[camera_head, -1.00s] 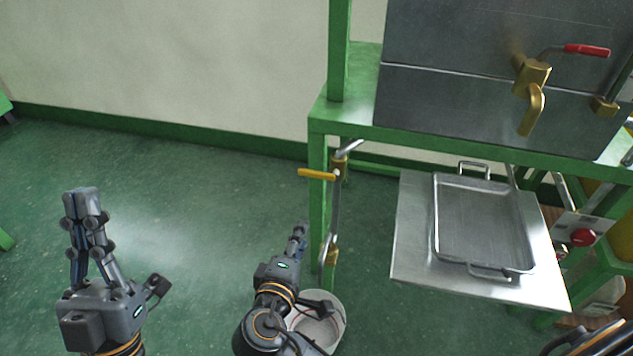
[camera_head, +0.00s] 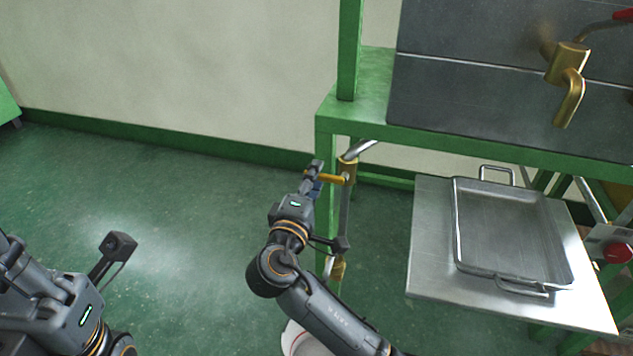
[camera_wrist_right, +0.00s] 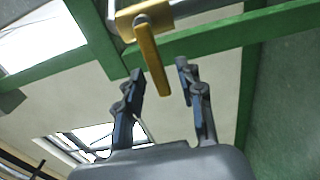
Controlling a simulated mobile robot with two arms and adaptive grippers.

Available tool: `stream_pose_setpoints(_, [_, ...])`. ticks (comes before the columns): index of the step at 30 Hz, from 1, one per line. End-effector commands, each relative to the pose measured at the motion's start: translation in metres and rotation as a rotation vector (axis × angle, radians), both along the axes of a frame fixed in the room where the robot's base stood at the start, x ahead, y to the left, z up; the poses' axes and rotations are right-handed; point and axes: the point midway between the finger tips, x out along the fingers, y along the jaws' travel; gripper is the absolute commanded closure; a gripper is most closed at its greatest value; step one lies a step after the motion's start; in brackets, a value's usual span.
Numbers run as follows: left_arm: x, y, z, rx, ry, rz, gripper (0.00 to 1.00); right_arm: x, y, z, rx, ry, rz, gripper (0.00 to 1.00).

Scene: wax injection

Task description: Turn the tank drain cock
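The drain cock has a yellow lever handle (camera_head: 332,178) and a brass body (camera_head: 347,168) on a pipe beside the green frame leg. My right gripper (camera_head: 315,176) is at the free end of the lever in the head view. In the right wrist view the lever (camera_wrist_right: 153,68) reaches down between the two spread fingers of my right gripper (camera_wrist_right: 160,80), with a gap on both sides. My left gripper (camera_head: 20,270) is at the lower left edge, partly cut off, and its fingers cannot be made out clearly.
A grey tank (camera_head: 480,95) with a brass tap (camera_head: 568,80) stands on the green frame (camera_head: 450,143). A metal tray (camera_head: 510,235) rests on a steel shelf (camera_head: 430,250) to the right. A white bucket (camera_head: 298,343) is on the floor, partly behind my right arm. The floor at left is clear.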

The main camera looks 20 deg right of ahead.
Motion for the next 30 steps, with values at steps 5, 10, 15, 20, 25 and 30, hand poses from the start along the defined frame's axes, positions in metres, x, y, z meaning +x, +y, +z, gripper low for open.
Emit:
stream_pose_setpoints(5, [-0.0008, -0.0004, 0.0018, 0.002, -0.015, 0.001, 1.00, 0.0109, -0.0076, -0.0008, 0.001, 0.001, 0.000, 0.62])
stream_pose_setpoints(10, [-0.0010, -0.0005, 0.0032, 0.002, -0.017, 0.001, 1.00, 0.0126, -0.0085, 0.0001, 0.001, 0.000, 0.000, 0.62])
stream_pose_setpoints(15, [-0.0010, -0.0006, 0.0032, 0.002, -0.017, 0.001, 1.00, 0.0123, -0.0084, 0.0001, 0.001, 0.001, 0.000, 0.70])
stream_pose_setpoints(20, [-0.0012, -0.0007, 0.0032, 0.002, -0.017, 0.001, 1.00, 0.0123, -0.0083, 0.0000, 0.001, 0.000, 0.000, 1.00])
stream_pose_setpoints(25, [-0.0012, -0.0007, 0.0032, 0.002, -0.018, 0.001, 1.00, 0.0121, -0.0082, -0.0002, 0.002, 0.001, 0.000, 1.00])
stream_pose_setpoints(30, [-0.0014, -0.0007, 0.0054, 0.001, -0.019, 0.001, 1.00, 0.0120, -0.0082, 0.0000, -0.003, 0.004, 0.000, 1.00])
